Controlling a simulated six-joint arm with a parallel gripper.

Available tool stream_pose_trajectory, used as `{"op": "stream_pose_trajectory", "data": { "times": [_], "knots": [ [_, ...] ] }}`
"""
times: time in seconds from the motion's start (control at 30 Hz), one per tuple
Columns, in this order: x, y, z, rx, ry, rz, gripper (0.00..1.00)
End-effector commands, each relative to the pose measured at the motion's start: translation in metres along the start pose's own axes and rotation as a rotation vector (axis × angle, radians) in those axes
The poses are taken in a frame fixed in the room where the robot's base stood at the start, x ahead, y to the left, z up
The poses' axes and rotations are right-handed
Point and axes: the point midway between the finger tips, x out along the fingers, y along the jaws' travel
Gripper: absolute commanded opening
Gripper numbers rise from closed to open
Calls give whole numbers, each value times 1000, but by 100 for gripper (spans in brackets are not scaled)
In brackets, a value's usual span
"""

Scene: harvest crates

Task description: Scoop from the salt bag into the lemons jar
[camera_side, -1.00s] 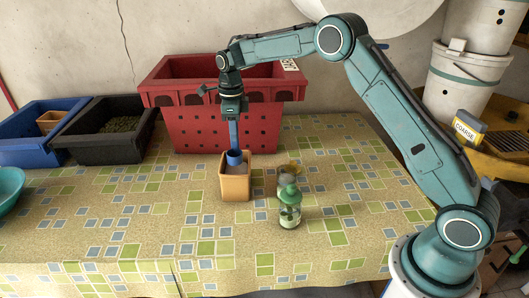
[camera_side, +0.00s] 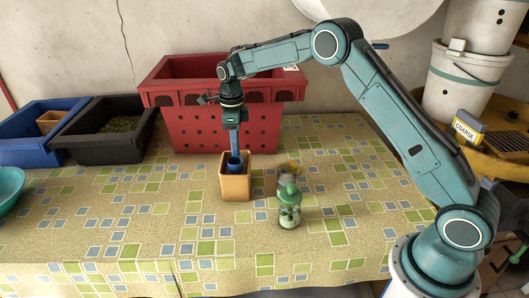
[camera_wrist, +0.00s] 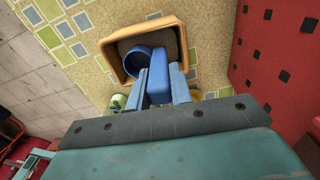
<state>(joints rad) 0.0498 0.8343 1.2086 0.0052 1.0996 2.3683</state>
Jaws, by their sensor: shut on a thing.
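A small square tan-orange container (camera_side: 235,187) stands upright on the table in front of the red crate; it also shows in the wrist view (camera_wrist: 113,62). It holds a greyish-brown fill; I cannot tell whether it is the salt bag. My gripper (camera_side: 232,128) points down above it, shut on the handle of a blue scoop (camera_wrist: 139,62). The round scoop cup is inside the container's rim, at the fill; how deep it sits is unclear. A clear jar with a green top (camera_side: 289,213) stands to the right. A second jar (camera_side: 287,184) with something yellow stands behind it, its contents unclear.
The red crate (camera_side: 220,130) stands close behind the container. A black crate (camera_side: 92,151) and a blue crate (camera_side: 18,152) are at the left, with a teal bowl (camera_side: 8,188). A box marked COARSE (camera_side: 468,128) sits at the right. The front of the tablecloth is clear.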

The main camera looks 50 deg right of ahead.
Motion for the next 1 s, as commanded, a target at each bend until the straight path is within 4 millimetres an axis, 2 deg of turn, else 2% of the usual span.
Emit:
{"op": "stream_pose_trajectory", "data": {
  "times": [0.77,1.0],
  "knots": [
    [22,0,0,0,0,0,0],
    [19,0,0,0,-1,-1,0]
  ]
}}
